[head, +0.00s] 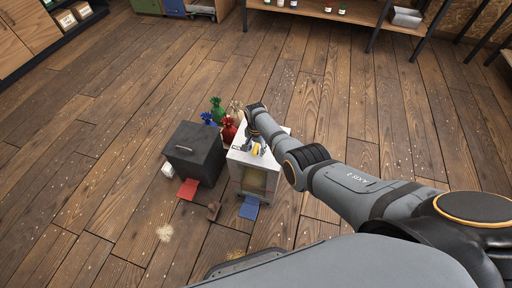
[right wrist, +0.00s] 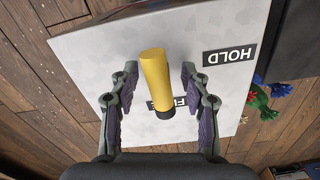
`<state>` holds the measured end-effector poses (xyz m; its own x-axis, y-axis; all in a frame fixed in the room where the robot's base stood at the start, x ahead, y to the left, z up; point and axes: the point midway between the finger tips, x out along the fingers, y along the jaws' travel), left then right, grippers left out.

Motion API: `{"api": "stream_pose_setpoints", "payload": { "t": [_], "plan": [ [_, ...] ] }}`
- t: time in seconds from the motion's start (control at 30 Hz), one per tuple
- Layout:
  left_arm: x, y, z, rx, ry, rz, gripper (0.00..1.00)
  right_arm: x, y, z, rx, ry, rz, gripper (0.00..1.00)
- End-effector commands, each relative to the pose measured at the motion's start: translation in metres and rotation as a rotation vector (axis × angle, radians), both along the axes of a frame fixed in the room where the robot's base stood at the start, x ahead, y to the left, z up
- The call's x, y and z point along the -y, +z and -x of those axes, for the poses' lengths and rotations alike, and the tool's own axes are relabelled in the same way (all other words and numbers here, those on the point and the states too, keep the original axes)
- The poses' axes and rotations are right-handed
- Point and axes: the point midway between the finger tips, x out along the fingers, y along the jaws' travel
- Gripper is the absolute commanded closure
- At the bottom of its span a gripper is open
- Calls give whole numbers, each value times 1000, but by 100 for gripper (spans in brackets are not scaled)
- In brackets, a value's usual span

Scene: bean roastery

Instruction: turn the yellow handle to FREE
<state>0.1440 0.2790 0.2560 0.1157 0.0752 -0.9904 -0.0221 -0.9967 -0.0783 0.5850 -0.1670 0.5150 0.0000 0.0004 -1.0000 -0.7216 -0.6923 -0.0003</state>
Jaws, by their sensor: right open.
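The yellow handle (right wrist: 154,75) stands out from the pale top of a white box (right wrist: 90,60) in the right wrist view, with a dark collar at its lower end. A black HOLD label (right wrist: 229,55) lies to its right. A second black label (right wrist: 180,103) is partly hidden behind the handle, so I cannot read all of it. My right gripper (right wrist: 159,82) is open, one finger on each side of the handle, with a gap visible on both sides. In the head view my right gripper (head: 256,140) is over the white box (head: 240,158). My left gripper is out of view.
A dark grey box (head: 194,150) stands left of the white box. Red (head: 229,129), green (head: 217,108) and blue (head: 208,118) tied bags stand behind them. Red (head: 188,189) and blue (head: 250,208) flaps stick out in front. The wooden floor around is mostly clear.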

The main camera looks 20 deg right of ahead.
Motion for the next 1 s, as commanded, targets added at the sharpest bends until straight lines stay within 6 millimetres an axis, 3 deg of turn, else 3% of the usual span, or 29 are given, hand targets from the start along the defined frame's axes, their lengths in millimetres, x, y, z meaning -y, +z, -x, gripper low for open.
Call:
{"api": "stream_pose_setpoints", "payload": {
  "t": [0.27,0.63,0.8,1.0],
  "plan": [
    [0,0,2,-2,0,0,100,0,25,-1,4,1,-1,53],
    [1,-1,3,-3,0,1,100,0,105,-1,4,0,-1,53],
    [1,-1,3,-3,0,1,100,0,119,0,0,0,0,53],
    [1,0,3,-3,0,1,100,0,120,0,0,0,0,53]
  ]
}}
